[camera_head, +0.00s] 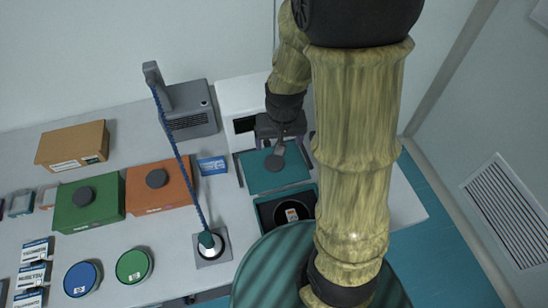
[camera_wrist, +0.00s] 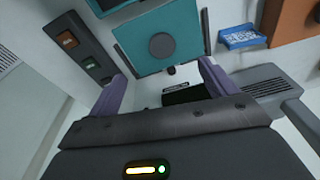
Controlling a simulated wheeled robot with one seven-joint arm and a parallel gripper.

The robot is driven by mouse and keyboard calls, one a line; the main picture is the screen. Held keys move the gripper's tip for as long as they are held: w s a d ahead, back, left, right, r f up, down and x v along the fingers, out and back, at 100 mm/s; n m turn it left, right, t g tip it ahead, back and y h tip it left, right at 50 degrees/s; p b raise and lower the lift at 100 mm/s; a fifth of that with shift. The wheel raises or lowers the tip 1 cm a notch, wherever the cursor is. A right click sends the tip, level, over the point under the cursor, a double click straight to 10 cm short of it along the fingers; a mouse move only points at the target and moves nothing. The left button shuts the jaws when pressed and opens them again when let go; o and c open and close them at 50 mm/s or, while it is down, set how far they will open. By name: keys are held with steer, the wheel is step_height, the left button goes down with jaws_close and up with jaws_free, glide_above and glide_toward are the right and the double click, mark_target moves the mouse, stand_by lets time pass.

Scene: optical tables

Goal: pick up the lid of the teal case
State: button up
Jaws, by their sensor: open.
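The teal lid (camera_head: 262,181) is a flat square panel with a round dark grey knob (camera_head: 274,162). It lies just behind the open teal case (camera_head: 265,200), whose dark inside holds a round dark item with a small label. In the wrist view the lid (camera_wrist: 135,38) is at the top middle, its knob (camera_wrist: 162,46) near its centre, with dark bars along its sides. My gripper (camera_head: 279,142) is over the lid's back part in the head view. In the wrist view my gripper (camera_wrist: 160,72) has its purple fingers wide apart, with nothing between them. Its height above the lid is unclear.
Left of the lid are a blue card (camera_head: 212,166), an orange box (camera_head: 150,190), a green box (camera_head: 85,213) and a grey vented device (camera_head: 190,123) with a blue cord. A dark switch box (camera_wrist: 82,52) is close at left in the wrist view.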

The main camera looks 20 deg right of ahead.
steer(key=w, duration=0.1)
steer(key=w+p, duration=0.2)
steer(key=shift+r+m, duration=0.3)
steer(key=shift+m, duration=0.1)
steer(key=p, duration=0.2)
glide_above(274, 162)
steer(key=f, duration=1.2)
steer(key=shift+s+f, duration=0.1)
steer(key=shift+s, duration=0.25)
steer(key=shift+w+f+p, duration=0.15)
steer(key=shift+f+p, duration=0.55)
steer(key=shift+f, duration=0.6)
steer(key=shift+w+f+p, duration=0.15)
steer(key=shift+f+p, duration=0.55)
steer(key=shift+f, duration=0.55)
